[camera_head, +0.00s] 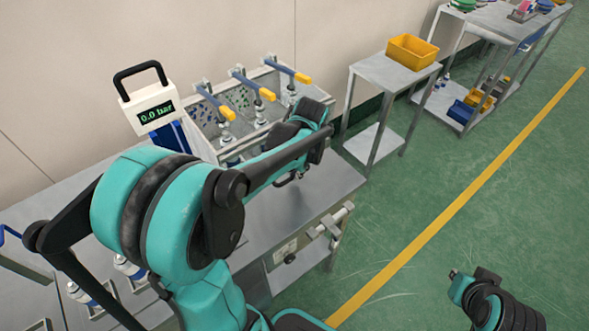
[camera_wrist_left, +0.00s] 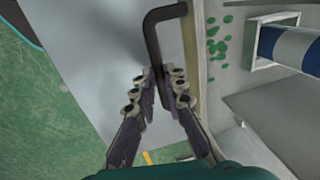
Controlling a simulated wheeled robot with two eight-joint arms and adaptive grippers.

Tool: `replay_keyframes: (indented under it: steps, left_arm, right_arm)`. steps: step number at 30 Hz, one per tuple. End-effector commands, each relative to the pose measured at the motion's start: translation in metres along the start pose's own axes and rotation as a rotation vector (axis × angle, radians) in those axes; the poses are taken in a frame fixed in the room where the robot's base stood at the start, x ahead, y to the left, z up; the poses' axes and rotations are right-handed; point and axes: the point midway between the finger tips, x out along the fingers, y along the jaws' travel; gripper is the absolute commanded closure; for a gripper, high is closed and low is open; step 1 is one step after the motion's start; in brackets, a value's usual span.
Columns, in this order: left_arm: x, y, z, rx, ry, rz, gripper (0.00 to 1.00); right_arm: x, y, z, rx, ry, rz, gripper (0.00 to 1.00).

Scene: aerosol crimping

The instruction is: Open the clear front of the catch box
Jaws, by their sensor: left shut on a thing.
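My left gripper (camera_wrist_left: 162,92) is shut on a dark bent handle (camera_wrist_left: 152,45), one finger on each side of it. The handle runs along a tan edge strip (camera_wrist_left: 193,65) of the catch box. In the head view the metal catch box (camera_head: 213,125) stands at the back of the bench, with blue and green spots on its inner walls. My left arm crosses in front of its lower right part and hides much of its front and the handle. I cannot make out the clear front itself or whether it stands open.
Several blue levers with yellow grips (camera_head: 267,94) stand over the box. A pressure display (camera_head: 155,113) reads 0.0 bar. Blue-and-white cans (camera_head: 80,293) stand at the bench's left. A side table (camera_head: 380,72) holds a yellow bin (camera_head: 412,50).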

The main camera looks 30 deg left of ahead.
Motion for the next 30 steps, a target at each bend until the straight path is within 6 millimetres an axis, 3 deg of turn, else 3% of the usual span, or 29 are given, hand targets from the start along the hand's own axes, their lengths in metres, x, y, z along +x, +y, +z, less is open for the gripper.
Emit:
replay_keyframes:
  steps: [8,21,30]
  left_arm:
    - [-0.008,0.038,0.001,0.005,0.0,0.004,1.0]
    - [-0.023,0.118,0.002,0.006,0.0,0.003,1.0]
    - [-0.03,0.157,0.002,0.004,0.0,0.002,1.0]
  right_arm:
    - [-0.006,0.0,-0.005,0.0,0.0,0.0,1.0]
    - [-0.017,0.0,-0.012,0.0,0.0,0.0,1.0]
    - [-0.02,0.0,-0.015,0.0,0.0,0.0,1.0]
